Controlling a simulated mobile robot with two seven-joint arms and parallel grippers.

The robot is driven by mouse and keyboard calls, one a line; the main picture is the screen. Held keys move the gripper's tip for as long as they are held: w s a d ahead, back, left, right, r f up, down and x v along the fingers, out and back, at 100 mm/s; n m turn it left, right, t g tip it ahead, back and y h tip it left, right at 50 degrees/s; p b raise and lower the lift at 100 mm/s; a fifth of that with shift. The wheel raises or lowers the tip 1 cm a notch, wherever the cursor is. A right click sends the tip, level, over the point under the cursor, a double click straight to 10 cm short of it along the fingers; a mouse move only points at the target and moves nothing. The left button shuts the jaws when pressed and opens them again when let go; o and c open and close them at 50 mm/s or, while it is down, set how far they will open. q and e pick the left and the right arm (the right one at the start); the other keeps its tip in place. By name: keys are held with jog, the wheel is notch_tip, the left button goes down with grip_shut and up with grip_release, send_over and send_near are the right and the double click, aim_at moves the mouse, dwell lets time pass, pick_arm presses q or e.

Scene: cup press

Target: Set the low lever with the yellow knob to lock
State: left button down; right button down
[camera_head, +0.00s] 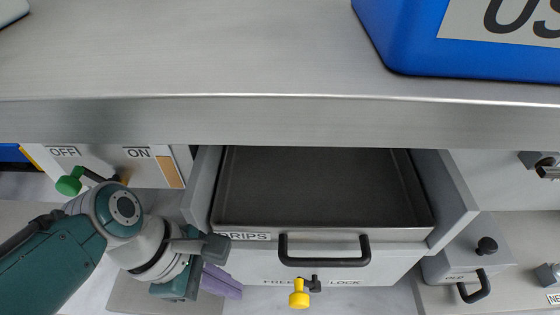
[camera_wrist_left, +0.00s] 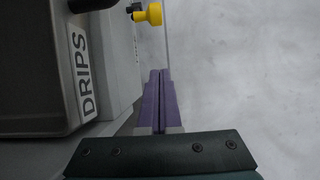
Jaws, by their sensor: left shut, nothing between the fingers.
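The low lever with the yellow knob (camera_head: 299,299) sits under the DRIPS drawer (camera_head: 330,235), below its black handle. Its knob hangs down between the partly hidden left label and the word LOCK (camera_head: 345,283), nearer the middle. The knob also shows at the top of the left wrist view (camera_wrist_left: 154,14). My left gripper (camera_head: 222,282) is left of the knob and apart from it, below the drawer's left corner. Its purple fingers (camera_wrist_left: 160,101) are shut together with nothing between them. My right gripper is not in view.
The DRIPS drawer stands pulled out and looks empty. A green-knobbed lever (camera_head: 69,186) with OFF and ON labels is at the left, near my left arm. A small grey OLD box (camera_head: 467,255) with a black handle is at the right. A steel counter (camera_head: 200,50) overhangs above.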

aim_at(305, 294)
pick_arm(q)
jog(key=shift+s+d+f, duration=0.1)
jog(key=shift+f, duration=0.2)
jog(key=b+x, duration=1)
jog(key=x, duration=0.1)
jog(key=d+r, duration=0.1)
jog(key=r, duration=0.1)
jog(key=d+r, duration=0.1)
jog(key=shift+d+r+p, duration=0.15)
jog(key=shift+r+p, duration=0.25)
